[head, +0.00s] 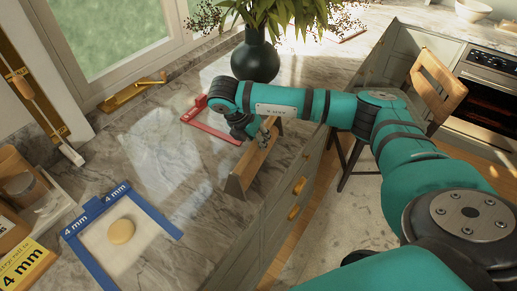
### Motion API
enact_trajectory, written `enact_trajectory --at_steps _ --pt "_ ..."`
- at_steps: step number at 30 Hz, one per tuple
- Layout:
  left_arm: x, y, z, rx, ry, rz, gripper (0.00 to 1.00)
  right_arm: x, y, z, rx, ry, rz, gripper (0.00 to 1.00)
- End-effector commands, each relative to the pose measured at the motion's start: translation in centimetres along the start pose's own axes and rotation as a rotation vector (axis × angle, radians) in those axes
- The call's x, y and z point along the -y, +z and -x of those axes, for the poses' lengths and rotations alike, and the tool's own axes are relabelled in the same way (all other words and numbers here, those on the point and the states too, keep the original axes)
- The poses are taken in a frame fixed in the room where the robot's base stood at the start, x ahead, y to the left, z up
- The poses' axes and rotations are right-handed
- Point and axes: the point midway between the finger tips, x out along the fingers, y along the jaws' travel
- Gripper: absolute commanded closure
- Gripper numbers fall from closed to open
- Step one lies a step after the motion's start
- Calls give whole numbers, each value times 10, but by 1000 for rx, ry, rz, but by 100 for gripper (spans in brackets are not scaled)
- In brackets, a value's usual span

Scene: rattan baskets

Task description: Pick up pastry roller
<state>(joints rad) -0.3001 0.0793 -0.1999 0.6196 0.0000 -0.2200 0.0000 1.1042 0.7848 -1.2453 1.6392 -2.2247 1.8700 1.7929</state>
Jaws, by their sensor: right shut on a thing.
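A long wooden piece (252,163), which looks like the pastry roller or its rest, lies along the counter's front edge. It is too small and partly covered to tell the roller from a rest. My right gripper (264,137) reaches down onto its far end from above and is shut on it. The fingers hide part of that end. I cannot tell whether the wood is lifted off the counter. My left gripper is not in view.
A blue 4 mm frame (154,226) holds a dough ball (121,231) at the front left. A red frame (222,132) lies behind my gripper, near a dark vase (255,60). A brass object (131,93) lies by the window. Bare marble (150,150) lies between.

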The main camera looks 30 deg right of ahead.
Motion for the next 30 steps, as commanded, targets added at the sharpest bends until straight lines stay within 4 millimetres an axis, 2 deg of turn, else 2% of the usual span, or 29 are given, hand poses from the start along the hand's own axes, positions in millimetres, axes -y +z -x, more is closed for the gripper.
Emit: enact_trajectory --at_steps 1,9,11,18,24,30 --pt "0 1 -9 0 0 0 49 0 1 4 2 6 -1 100" --pt "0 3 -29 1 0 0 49 34 -44 17 2 6 5 100" --pt "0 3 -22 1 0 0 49 45 -53 28 6 7 5 100" --pt "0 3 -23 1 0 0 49 77 -95 43 4 5 3 100" --pt "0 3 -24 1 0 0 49 91 -114 49 2 4 2 100" --pt "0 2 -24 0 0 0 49 96 -119 51 1 2 0 100"
